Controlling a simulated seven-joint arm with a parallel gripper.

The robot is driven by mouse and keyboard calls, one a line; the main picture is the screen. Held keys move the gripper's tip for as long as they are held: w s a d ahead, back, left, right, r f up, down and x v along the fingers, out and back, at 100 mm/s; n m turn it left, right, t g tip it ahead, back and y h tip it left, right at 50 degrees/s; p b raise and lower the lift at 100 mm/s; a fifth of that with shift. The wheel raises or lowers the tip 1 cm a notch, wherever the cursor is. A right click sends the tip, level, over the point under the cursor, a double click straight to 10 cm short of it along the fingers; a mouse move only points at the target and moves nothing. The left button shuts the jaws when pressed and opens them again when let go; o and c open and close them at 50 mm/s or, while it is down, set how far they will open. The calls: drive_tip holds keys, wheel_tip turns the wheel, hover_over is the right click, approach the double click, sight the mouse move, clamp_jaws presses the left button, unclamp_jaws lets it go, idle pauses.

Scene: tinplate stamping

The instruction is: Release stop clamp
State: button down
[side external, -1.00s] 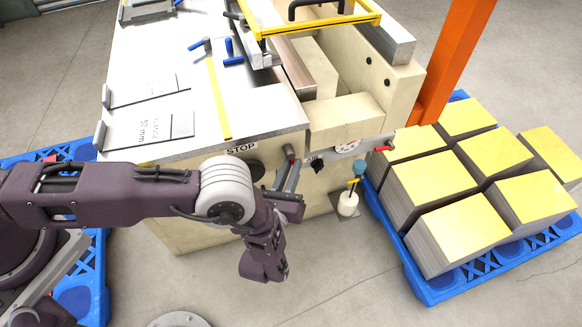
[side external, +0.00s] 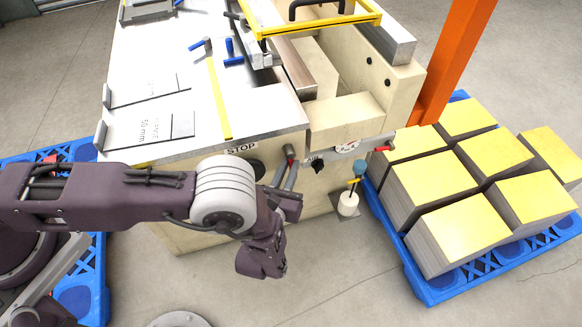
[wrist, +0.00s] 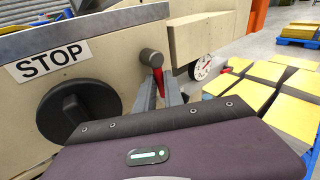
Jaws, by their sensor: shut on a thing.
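The stop clamp shows in the wrist view as a grey round boss (wrist: 151,58) with a red lever (wrist: 162,88) hanging from it, on the cream machine front. It is right of the STOP label (wrist: 54,60) and the black knob (wrist: 79,112). My gripper (wrist: 160,80) is shut on the red lever, one grey finger on each side; the fingers hide part of it. In the side view my gripper (side external: 284,174) is at the machine front below the table edge, and only a bit of red lever (side external: 290,153) shows.
A white dial (side external: 347,146) and a red handle (side external: 382,149) are right of the clamp. A white pot (side external: 348,204) stands on the floor below. A blue pallet (side external: 430,289) with several yellow-topped sheet stacks is at the right.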

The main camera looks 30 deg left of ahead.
drive_tip(key=shift+s+m, duration=0.1)
drive_tip(key=shift+m, duration=0.4)
drive_tip(key=c, duration=1.7)
unclamp_jaws()
drive_tip(key=shift+a, duration=0.1)
drive_tip(key=shift+s, duration=0.1)
drive_tip(key=v, duration=0.7)
drive_tip(key=shift+r, duration=0.2)
